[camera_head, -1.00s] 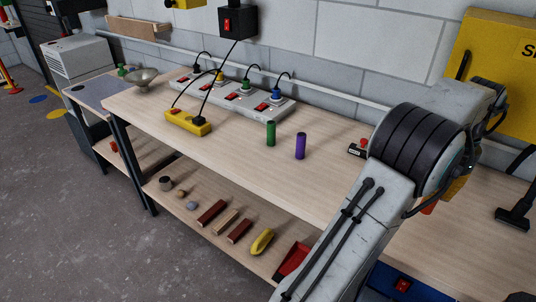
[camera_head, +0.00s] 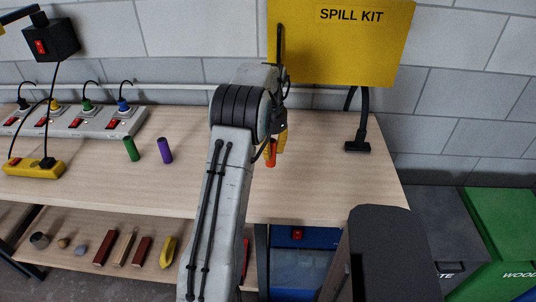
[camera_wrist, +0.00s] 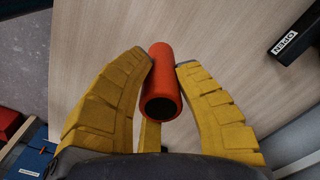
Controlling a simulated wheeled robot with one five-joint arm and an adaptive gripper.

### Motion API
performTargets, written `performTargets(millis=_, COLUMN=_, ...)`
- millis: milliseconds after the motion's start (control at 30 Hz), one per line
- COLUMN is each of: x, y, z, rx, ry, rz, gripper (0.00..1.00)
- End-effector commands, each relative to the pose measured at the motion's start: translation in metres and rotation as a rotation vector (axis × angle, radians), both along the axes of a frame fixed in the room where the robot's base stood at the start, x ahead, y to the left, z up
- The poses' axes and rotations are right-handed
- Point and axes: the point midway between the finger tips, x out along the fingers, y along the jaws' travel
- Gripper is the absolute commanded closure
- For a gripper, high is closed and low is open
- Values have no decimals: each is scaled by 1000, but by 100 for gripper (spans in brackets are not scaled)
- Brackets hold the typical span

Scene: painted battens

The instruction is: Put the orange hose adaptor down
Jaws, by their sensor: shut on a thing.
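The orange hose adaptor (camera_wrist: 161,75) is a short orange-red tube with a dark open end. In the wrist view it sits between the yellow fingers of my gripper (camera_wrist: 163,72), its open end facing the camera. My gripper is shut on it. In the head view the adaptor (camera_head: 271,153) shows as a small orange piece beside my arm, over the wooden bench top (camera_head: 330,180). My gripper (camera_head: 273,148) is partly hidden behind my arm. I cannot tell whether the adaptor touches the bench.
A green cylinder (camera_head: 131,148) and a purple cylinder (camera_head: 164,150) stand left of my arm. A power strip (camera_head: 85,121) lies behind them. Bench between is clear.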

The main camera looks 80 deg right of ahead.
Motion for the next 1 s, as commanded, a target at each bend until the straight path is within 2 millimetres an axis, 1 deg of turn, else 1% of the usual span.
performTargets(millis=100, x=6, y=-6, z=-4, rx=0, ry=0, rz=1, gripper=100)
performTargets(millis=267, x=8, y=-8, z=-9, rx=1, ry=0, rz=-1, gripper=100)
performTargets(millis=500, x=8, y=-8, z=-35, rx=3, ry=0, rz=0, gripper=100)
performTargets(millis=600, x=8, y=-8, z=-43, rx=1, ry=0, rz=0, gripper=100)
performTargets(millis=700, x=8, y=-8, z=-47, rx=0, ry=0, rz=0, gripper=100)
performTargets(millis=1000, x=8, y=-8, z=-48, rx=0, ry=0, rz=0, gripper=100)
